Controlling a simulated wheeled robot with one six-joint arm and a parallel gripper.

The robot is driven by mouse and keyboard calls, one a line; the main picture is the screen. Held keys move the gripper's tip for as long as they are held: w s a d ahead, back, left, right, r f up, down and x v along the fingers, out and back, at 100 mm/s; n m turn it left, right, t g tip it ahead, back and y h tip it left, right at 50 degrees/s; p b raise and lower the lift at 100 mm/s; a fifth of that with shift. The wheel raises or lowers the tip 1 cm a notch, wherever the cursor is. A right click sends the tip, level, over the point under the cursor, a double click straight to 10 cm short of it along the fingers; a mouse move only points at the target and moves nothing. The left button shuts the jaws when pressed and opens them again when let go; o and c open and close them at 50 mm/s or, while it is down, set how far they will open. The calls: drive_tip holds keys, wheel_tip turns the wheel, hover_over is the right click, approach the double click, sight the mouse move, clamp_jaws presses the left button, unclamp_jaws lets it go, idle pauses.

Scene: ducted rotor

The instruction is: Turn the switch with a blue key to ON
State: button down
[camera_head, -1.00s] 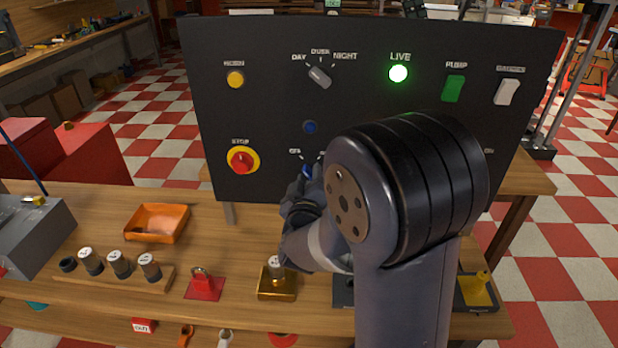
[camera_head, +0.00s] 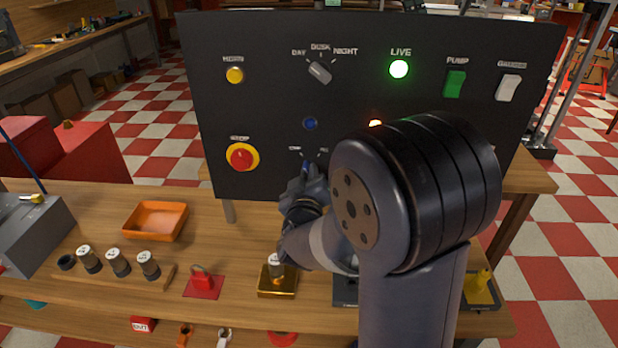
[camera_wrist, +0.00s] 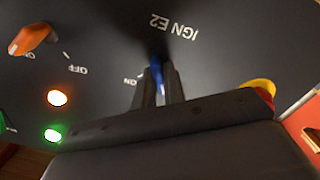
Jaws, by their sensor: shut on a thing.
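A blue key (camera_wrist: 157,76) sits in a switch on the black panel, beside the upside-down "IGN E2" label in the wrist view. My gripper (camera_wrist: 160,88) is shut on the key, one dark finger on each side. In the head view my gripper (camera_head: 305,178) is at the panel's lower middle. The blue key (camera_head: 306,167) shows there as a small patch just under the OFF and ON labels. An ON label is left of the fingers in the wrist view. The fingers hide most of the key, so its exact angle is hard to tell.
An orange key (camera_wrist: 30,38) with an OFF label is on the same panel. Amber (camera_wrist: 57,98) and green (camera_wrist: 52,135) lamps are lit. A red stop button (camera_head: 241,157) is left of my gripper. The bench below holds an orange tray (camera_head: 156,221) and a brass block (camera_head: 277,284).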

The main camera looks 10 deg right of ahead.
drive_tip(key=shift+a+f+m+b, duration=0.1)
drive_tip(key=shift+m+b, duration=5.65)
drive_tip(key=shift+m, duration=1.65)
drive_tip(key=c, duration=1.5)
unclamp_jaws()
